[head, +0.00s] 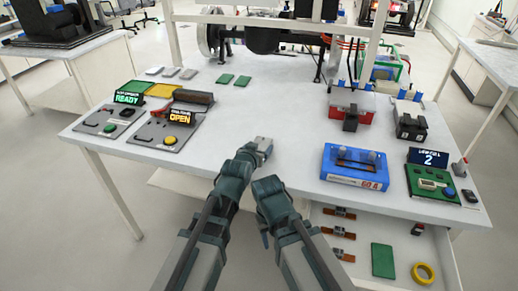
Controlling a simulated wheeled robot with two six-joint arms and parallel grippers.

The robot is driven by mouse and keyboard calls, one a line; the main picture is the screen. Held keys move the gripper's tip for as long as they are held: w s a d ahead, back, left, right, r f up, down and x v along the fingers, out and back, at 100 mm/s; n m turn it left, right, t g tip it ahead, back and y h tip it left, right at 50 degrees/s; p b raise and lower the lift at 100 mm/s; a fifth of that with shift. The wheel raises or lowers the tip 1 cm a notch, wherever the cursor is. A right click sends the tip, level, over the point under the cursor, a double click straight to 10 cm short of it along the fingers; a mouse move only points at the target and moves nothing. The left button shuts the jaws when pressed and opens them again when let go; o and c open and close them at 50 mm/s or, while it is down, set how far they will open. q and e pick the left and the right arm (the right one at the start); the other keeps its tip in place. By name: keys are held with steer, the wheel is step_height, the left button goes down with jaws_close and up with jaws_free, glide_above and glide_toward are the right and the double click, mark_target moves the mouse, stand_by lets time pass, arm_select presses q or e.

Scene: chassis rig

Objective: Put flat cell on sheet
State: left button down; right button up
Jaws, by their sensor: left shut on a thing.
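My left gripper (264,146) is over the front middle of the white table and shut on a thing. The held piece is mostly hidden by the jaws, so its shape is unclear; I take it for the flat cell. Several small grey flat pieces (171,72) lie in a row at the back left. A yellow sheet (162,90) and a green sheet (136,87) lie side by side in front of them, well to the left of the gripper. My right arm reaches to the table's front edge; its jaws cannot be made out.
Two grey panels, one reading READY (128,98) and one reading OPEN (180,117), stand at the left. A blue fixture (354,167) and a green counter board (433,184) stand right. An open drawer (345,272) holds parts. The table's middle is clear.

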arm_select(q)
jaws_free()
steer(key=shift+f, duration=0.1)
